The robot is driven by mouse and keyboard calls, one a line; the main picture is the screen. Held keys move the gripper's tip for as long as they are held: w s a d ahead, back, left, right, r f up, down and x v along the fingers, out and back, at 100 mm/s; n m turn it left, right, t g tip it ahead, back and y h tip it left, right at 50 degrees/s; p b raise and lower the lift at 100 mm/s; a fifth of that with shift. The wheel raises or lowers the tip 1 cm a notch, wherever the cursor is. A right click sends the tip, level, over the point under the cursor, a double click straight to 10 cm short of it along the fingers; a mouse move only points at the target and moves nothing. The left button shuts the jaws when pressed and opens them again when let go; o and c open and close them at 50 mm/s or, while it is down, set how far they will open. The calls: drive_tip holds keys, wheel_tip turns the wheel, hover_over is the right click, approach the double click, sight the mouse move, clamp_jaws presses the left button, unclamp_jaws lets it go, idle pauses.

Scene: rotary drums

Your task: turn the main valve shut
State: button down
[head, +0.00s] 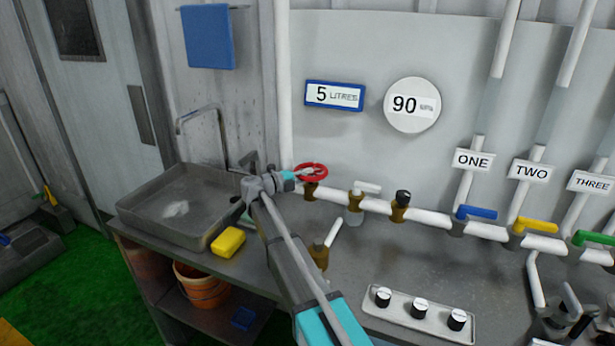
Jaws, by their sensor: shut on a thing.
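A red round handwheel (312,168) sits on a brass valve body (311,189) at the left end of the white horizontal pipe. It looks like the main valve, though no label shows on it. My gripper (297,175) is at the left side of the red wheel and is shut on its rim. The fingertips are small and partly hidden, so the exact grip is hard to see. My arm reaches up from the bottom middle.
Along the pipe stand a white-handled valve (366,187), a black knob (403,197), and blue (477,212), yellow (536,223) and green (594,238) levers. A metal sink (160,207) and yellow sponge (228,242) are left. A knob panel (419,310) lies in front.

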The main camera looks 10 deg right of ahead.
drive_tip(key=shift+w+a+m+g, duration=0.2)
drive_tip(key=shift+m+g, duration=0.3)
drive_tip(key=shift+g, duration=0.2)
drive_tip(key=c, duration=0.6)
unclamp_jaws()
drive_tip(key=shift+o, duration=0.2)
drive_tip(key=v, duration=1.2)
drive_tip(key=shift+f, duration=0.2)
drive_tip(key=shift+w, duration=0.15)
